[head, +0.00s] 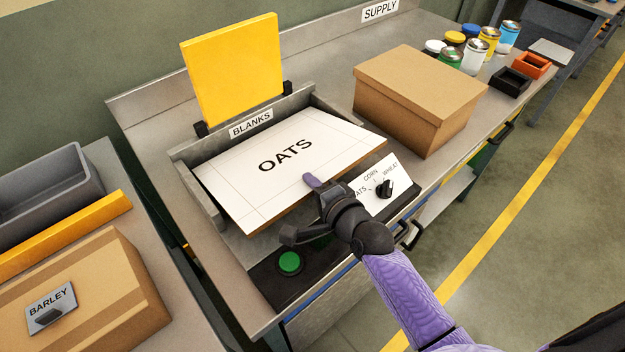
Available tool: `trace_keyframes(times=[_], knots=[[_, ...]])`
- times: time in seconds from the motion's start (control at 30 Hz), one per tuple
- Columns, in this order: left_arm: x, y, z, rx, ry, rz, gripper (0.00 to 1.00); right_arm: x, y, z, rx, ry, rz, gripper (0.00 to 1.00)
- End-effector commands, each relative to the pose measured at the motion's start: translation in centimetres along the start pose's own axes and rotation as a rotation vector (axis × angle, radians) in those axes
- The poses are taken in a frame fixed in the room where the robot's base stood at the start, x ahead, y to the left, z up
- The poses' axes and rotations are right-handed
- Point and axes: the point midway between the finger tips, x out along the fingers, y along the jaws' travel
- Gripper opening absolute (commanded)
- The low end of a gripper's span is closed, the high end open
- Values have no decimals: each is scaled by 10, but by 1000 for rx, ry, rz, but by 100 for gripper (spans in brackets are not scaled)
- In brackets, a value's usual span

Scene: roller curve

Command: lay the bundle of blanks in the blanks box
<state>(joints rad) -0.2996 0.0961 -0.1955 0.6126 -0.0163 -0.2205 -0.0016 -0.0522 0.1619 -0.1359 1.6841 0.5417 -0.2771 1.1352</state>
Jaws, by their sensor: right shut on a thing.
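The bundle of blanks is a flat stack with a white top marked OATS (262,188) and brown edges. It lies over the grey blanks box (190,180), which carries a BLANKS label (251,123) on its back wall. The bundle hides most of the box's inside, and its right part reaches past the box's right wall. I cannot tell whether it touches the box or hovers above it. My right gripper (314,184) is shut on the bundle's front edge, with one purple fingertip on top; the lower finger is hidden. My left gripper is not in view.
A closed cardboard box (420,95) stands to the right. A yellow panel (233,70) stands upright behind the blanks box. A dial plate (374,188) and a green button (290,263) are in front. Several jars (475,55) stand at the back right.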

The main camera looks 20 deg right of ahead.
Motion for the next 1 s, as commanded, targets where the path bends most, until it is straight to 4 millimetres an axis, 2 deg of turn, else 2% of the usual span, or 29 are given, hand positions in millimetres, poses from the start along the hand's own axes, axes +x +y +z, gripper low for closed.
trace_keyframes(times=[0.1, 0.37, 0.4, 0.57, 0.77, 0.97, 1.0], knots=[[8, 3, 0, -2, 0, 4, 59, 3, 10, 0, 0, 0, -1, 0], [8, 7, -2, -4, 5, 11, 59, 3, 10, 0, -1, 0, -1, 0], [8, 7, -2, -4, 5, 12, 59, 3, 9, 0, -1, 0, -1, 24], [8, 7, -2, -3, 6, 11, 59, 2, 10, 0, -1, 0, -1, 58], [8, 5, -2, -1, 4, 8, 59, 2, 10, 0, 0, 0, -1, 58], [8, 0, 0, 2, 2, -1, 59, 2, 10, 0, 0, 0, 0, 97], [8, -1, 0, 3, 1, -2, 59, 2, 10, 0, 0, 0, 0, 100]])
